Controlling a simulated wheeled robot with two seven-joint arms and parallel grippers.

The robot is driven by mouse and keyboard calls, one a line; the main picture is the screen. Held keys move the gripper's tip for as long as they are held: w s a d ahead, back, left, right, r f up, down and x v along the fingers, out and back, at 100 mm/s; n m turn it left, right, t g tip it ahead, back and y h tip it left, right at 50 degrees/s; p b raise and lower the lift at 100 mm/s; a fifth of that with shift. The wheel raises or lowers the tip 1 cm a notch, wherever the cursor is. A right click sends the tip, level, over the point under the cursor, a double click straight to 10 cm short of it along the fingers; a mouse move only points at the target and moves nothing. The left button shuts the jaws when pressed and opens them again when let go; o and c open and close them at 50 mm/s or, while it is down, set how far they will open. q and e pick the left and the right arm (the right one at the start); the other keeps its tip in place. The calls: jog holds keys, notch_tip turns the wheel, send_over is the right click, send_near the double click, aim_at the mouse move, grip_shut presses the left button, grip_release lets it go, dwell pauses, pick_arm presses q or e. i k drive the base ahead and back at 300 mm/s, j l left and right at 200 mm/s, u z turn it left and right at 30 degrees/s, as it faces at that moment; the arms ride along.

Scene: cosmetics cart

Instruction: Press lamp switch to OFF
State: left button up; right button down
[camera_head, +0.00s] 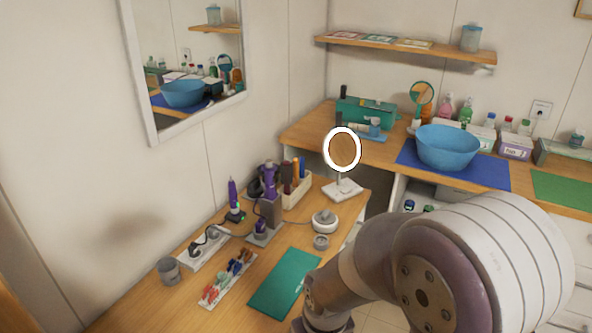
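A ring lamp (342,149) stands on a white base at the far right end of the near wooden counter. Its ring shows bright white. A round white device with a grey top (325,220), which may be the lamp switch, sits on the counter in front of the lamp base (343,189). Whether it is pressed cannot be told. One of my arms fills the lower right, reaching toward the counter's front edge. Its gripper is hidden or out of frame, and no fingers of either gripper show.
A small grey jar (321,242), a teal mat (285,283), a power strip (204,247), a grey cup (169,270) and a holder of styling tools (297,190) crowd the near counter. A blue bowl (448,147) stands on a blue mat on the back counter.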

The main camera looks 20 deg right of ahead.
aim_at(348, 189)
jog(key=i+l+u, duration=0.1)
jog(key=l, duration=0.4)
jog(key=i+l+u, duration=0.15)
jog(key=l, duration=0.4)
jog(key=i+l+u, duration=0.1)
jog(key=i+l, duration=0.15)
jog(key=l, duration=0.3)
jog(key=i+l+u, duration=0.15)
jog(key=l, duration=0.4)
jog(key=l+u, duration=0.1)
jog(key=l, duration=0.45)
jog(key=i, duration=0.05)
